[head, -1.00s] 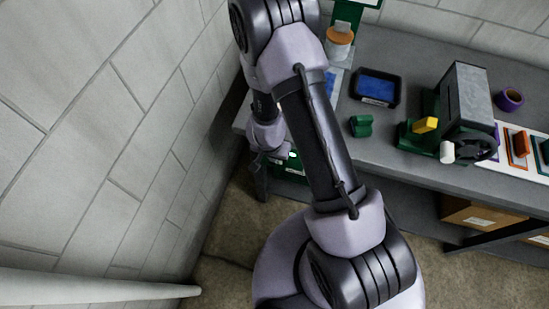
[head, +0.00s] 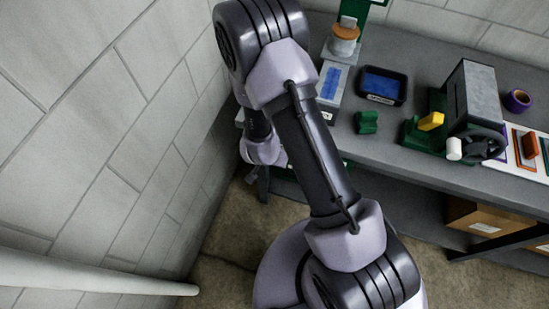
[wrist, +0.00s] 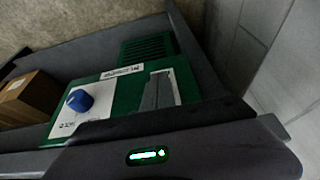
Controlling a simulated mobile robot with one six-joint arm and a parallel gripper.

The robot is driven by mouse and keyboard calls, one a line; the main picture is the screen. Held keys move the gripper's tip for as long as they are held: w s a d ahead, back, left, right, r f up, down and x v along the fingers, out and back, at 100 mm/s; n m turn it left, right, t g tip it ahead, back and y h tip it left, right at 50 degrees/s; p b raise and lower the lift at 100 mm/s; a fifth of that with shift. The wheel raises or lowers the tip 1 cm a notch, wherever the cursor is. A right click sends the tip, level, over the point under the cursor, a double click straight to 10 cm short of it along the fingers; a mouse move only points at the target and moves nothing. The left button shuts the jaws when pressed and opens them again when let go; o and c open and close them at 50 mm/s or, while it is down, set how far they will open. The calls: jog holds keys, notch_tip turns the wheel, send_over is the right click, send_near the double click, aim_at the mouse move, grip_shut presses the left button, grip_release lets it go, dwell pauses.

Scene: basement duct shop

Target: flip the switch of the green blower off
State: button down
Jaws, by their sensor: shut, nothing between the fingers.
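The green blower (wrist: 120,85) fills the middle of the wrist view, low at the bench. Its face has a blue knob (wrist: 79,100) on a white plate, a white label and a dark grille (wrist: 146,48). A second white plate (wrist: 177,86) lies behind my gripper (wrist: 164,74). The grey fingers are shut and empty, in front of or against that plate. They hide the switch, so I cannot tell its position or whether they touch it. In the head view my arm hides the fingers and most of the blower.
The grey bench (head: 420,170) carries a black tray (head: 382,86), a small green block (head: 366,122), a grey machine (head: 470,95) with a yellow handle, and a purple roll (head: 518,100). A block wall (head: 110,130) stands close at left. A carton (wrist: 27,98) sits beside the blower.

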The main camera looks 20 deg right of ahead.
jog(key=shift+s+a+f+b, duration=0.2)
jog(key=shift+f+b, duration=0.1)
jog(key=shift+f, duration=0.2)
jog(key=shift+w+d+r+p, duration=0.35)
jog(key=shift+w+d+p, duration=0.1)
jog(key=shift+w+p, duration=0.1)
dwell(0.4)
